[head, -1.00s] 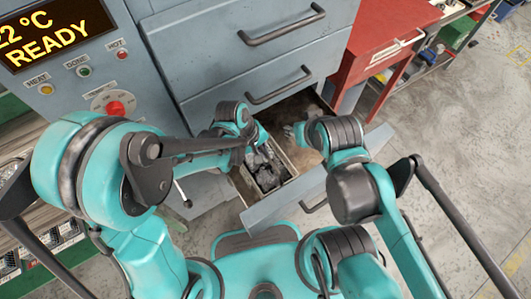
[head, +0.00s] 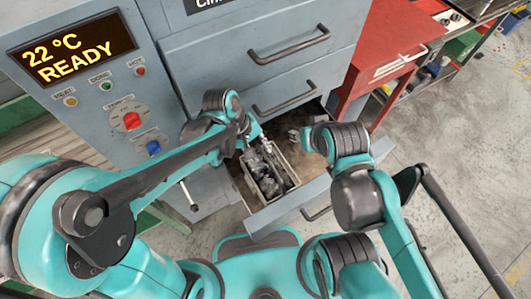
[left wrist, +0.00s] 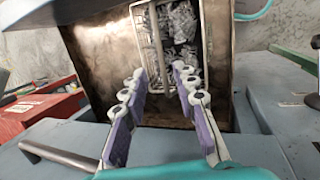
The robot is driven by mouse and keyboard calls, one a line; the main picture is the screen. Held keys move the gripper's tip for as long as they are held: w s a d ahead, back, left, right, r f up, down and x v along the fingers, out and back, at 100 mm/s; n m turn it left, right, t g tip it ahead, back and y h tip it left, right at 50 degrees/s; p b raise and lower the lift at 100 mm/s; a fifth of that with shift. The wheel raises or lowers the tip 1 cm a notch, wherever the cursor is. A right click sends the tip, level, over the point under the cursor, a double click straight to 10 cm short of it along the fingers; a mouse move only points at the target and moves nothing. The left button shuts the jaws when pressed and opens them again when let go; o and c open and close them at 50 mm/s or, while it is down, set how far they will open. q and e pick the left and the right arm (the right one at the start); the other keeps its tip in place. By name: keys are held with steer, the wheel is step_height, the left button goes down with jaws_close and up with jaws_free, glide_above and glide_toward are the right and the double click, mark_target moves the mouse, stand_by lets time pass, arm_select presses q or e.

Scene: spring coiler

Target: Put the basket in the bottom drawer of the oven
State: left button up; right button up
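The wire basket (head: 280,160), filled with grey metal parts, sits inside the pulled-out bottom drawer (head: 290,203) of the grey-blue oven (head: 235,70), toward the drawer's left side. In the left wrist view the basket's wire frame (left wrist: 139,30) shows inside the drawer (left wrist: 97,55). My left gripper (head: 252,140) is just above the basket's oven-side end.
The oven's control panel (head: 118,90) reads 22 °C READY. Closed drawers with bar handles (head: 288,47) are above the open one. A red cabinet (head: 385,50) stands to the right. Bare concrete floor (head: 465,150) lies at right.

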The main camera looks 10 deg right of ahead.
arm_select(q)
steer(key=s+a+r+m+t+y, duration=0.1)
steer(key=a+r, duration=0.4)
steer(key=a, duration=0.7)
steer(key=s+a+r+m+t+y, duration=0.2)
steer(key=a+r+t, duration=0.4)
steer(key=a, duration=0.5)
steer(key=shift+a+r+m+t+y, duration=0.3)
steer(key=shift+a+m+y, duration=0.1)
steer(key=shift+m, duration=0.1)
